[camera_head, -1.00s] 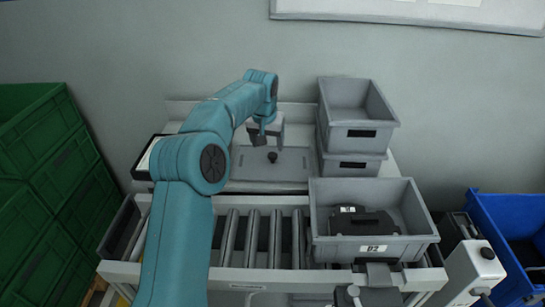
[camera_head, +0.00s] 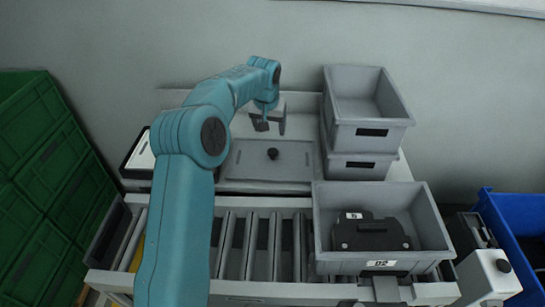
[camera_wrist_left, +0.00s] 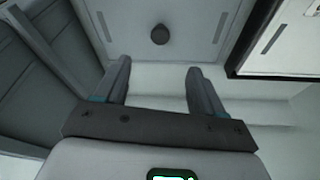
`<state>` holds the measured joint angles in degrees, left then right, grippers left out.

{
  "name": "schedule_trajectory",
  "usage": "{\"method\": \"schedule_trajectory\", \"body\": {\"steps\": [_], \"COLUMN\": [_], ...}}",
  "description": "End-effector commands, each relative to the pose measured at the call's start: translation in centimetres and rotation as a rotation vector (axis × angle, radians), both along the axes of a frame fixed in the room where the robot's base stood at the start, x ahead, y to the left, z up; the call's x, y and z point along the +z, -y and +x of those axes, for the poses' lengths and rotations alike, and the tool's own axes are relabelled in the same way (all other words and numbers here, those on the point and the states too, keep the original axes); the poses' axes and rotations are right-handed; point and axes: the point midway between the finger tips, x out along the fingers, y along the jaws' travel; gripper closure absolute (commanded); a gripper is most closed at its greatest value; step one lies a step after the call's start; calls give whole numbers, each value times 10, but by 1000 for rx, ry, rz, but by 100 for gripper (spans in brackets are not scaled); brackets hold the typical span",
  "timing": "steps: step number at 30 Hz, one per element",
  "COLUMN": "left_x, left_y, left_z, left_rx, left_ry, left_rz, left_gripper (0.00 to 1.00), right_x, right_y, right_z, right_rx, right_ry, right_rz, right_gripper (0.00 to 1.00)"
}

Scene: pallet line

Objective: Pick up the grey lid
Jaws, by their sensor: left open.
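The grey lid (camera_head: 245,160) lies flat on the bench behind the roller conveyor, with a round dark knob (camera_head: 273,153) at its middle. It also shows in the left wrist view (camera_wrist_left: 190,25), the knob ahead of the fingertips. My left gripper (camera_head: 271,124) is open and empty, above the back part of the lid and apart from the knob. In the left wrist view its two fingers (camera_wrist_left: 155,75) are spread wide with nothing between them. My right gripper does not show.
Stacked grey crates (camera_head: 366,133) stand just right of the lid. A grey crate (camera_head: 335,262) holding a black part (camera_head: 370,234) sits on the rollers (camera_head: 262,245). Green crates (camera_head: 45,160) stand at left, a blue bin (camera_head: 515,225) at right. A dark-edged white panel (camera_head: 140,152) lies left of the lid.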

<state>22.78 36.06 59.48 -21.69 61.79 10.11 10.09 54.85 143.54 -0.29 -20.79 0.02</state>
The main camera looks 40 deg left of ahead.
Motion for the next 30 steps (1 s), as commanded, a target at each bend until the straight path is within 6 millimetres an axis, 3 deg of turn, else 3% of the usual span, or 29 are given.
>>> {"method": "schedule_trajectory", "body": {"steps": [3,9,16,24,30], "left_x": [-30,-65,-83,-121,-126], "left_y": [-2,-7,-11,-20,-21], "left_z": [5,14,20,32,33], "left_rx": [0,0,0,1,0], "left_ry": [-6,-2,-3,-1,0], "left_rz": [-3,-1,-1,-1,0], "left_gripper": [31,31,31,31,31], "right_x": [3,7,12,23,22], "right_y": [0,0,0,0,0], "right_z": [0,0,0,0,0], "right_rx": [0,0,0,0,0], "right_ry": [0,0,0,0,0], "right_rz": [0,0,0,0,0], "right_gripper": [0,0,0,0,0]}}
